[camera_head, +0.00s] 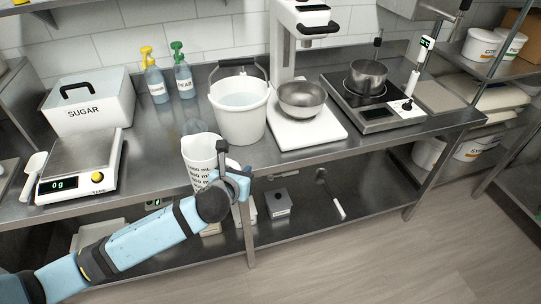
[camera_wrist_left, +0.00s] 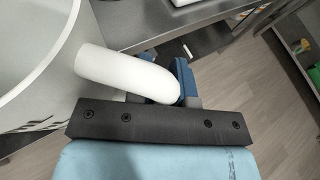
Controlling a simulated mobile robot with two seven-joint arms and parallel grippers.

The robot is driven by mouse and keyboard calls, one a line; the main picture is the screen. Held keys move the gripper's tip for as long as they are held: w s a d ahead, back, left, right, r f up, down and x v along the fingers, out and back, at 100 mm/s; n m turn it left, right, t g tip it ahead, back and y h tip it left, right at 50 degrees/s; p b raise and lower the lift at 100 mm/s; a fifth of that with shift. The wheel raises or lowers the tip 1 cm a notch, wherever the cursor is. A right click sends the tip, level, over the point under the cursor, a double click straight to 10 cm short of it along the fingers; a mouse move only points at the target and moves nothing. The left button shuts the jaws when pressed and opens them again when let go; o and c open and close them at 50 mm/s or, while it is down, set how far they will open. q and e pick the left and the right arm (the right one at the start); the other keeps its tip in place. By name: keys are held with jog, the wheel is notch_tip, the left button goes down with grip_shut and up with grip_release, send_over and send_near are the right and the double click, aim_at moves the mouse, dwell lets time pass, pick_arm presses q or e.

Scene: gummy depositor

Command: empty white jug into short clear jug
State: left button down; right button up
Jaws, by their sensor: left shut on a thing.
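The white jug (camera_head: 200,154), with dark volume markings on its side, is at the counter's front edge and looks nearly upright. My left gripper (camera_head: 234,180) is shut on its handle, at the jug's right side. In the left wrist view the jug's wall (camera_wrist_left: 28,70) fills the left edge, and its rounded white handle (camera_wrist_left: 125,72) runs between the fingers (camera_wrist_left: 178,88). A faint clear vessel (camera_head: 191,127), which looks like the short clear jug, stands on the counter just behind the white jug, partly hidden by it. What the white jug holds is not visible. My right gripper is out of view.
A white bucket (camera_head: 240,122) stands right of the jugs. A scale (camera_head: 80,152) and a sugar box (camera_head: 88,107) are left. Two spray bottles (camera_head: 184,82) stand behind.

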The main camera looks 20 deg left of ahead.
pick_arm(q)
jog(key=w+d+r+n+h+p, duration=0.1)
jog(key=w+d+r, duration=0.1)
jog(key=w, duration=0.7)
jog(key=shift+d+g+h, duration=0.2)
jog(key=shift+g+h, duration=0.1)
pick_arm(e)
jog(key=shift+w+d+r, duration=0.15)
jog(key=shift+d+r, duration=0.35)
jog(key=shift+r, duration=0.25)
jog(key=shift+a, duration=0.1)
